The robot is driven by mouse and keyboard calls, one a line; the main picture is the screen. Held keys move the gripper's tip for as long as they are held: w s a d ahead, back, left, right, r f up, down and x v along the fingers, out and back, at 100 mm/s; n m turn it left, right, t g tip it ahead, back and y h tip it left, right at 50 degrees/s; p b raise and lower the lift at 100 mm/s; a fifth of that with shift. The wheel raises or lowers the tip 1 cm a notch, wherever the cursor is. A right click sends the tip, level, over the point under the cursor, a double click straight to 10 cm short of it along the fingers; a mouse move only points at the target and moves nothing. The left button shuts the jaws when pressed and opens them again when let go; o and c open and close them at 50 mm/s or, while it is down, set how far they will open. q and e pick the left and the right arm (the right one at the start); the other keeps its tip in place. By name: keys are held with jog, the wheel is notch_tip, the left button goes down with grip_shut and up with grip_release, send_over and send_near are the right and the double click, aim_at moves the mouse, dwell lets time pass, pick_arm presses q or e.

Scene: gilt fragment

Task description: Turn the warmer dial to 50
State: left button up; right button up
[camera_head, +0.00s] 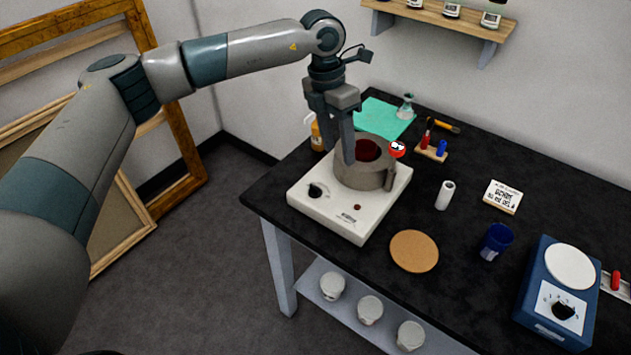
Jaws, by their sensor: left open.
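The white warmer (340,222) sits at the near left part of the black bench, with a grey pot (365,178) of dark red content on top. Its black dial (316,190) is on the left of its front edge; its scale marks are too small to read. A small red light shows to the right of the dial. My left gripper (338,150) points down from above, open and empty. Its fingers are in front of the pot's rim in the picture, above and to the right of the dial. I cannot tell whether they touch the pot. My right gripper is not in view.
A blue device (555,298) with its own black knob stands at the right. A cork disc (414,251), white cylinder (445,195), blue cup (496,241) and white sign (502,196) lie between. An amber bottle (318,135) stands behind the warmer. A red round tag (397,149) is by the pot.

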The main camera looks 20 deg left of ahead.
pick_arm(q)
notch_tip(320, 180, up, 2)
jog(key=y, duration=0.2)
send_over(315, 186)
jog(key=shift+s+r+n, duration=0.1)
jog(key=shift+r+n, duration=0.05)
jog(key=shift+n, duration=0.15)
notch_tip(315, 186, down, 16)
jog(key=p, duration=0.7)
jog(key=shift+f, duration=0.7)
jog(key=c, duration=1)
